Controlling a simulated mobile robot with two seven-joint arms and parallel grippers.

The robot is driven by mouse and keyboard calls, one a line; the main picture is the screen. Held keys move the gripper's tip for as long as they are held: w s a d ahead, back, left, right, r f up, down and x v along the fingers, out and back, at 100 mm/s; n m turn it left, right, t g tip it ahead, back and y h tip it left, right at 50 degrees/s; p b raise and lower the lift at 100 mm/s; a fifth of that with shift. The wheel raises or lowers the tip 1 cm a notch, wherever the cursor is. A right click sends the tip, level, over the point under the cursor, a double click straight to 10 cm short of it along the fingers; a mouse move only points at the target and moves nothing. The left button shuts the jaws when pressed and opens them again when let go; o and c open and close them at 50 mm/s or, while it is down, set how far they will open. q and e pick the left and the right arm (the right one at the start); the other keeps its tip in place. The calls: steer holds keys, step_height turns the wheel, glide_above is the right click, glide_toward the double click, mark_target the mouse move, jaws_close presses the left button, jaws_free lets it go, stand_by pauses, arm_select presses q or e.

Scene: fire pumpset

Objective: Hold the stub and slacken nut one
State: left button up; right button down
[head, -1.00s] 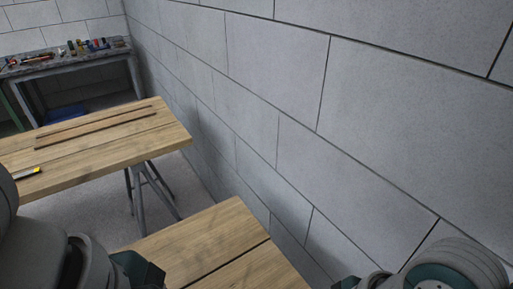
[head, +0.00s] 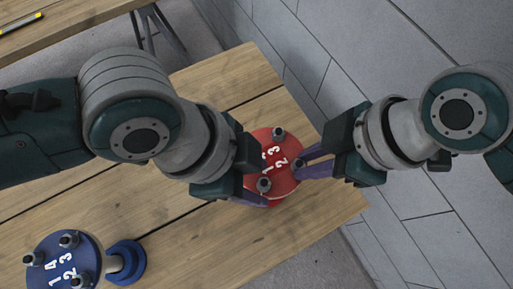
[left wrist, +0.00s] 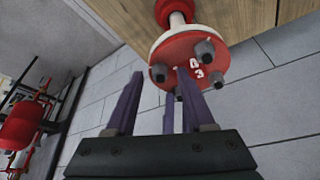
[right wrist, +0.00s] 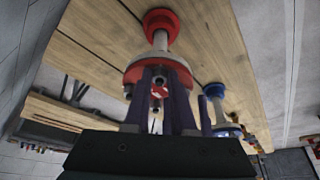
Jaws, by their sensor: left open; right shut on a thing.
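The red stub (head: 257,140), a flanged piece with white numerals and several grey nuts, sits at the table's right end. It also shows in the left wrist view (left wrist: 182,45) and the right wrist view (right wrist: 162,62). My right gripper (head: 302,163) is shut at its right rim, purple fingers either side of the nut beside numeral 2; the exact contact is partly hidden. My left gripper (head: 258,178) is open at the flange's left side, a finger close to the nut (head: 264,185) near numeral 1. Its palm hides the flange's left edge.
A blue flanged piece (head: 48,255) with numbered nuts stands on the wooden table (head: 180,245) at lower left. A block wall (head: 420,230) runs close along the right. Another wooden table (head: 70,22) is at upper left.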

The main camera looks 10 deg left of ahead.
arm_select(q)
jaws_close()
stand_by(0.5)
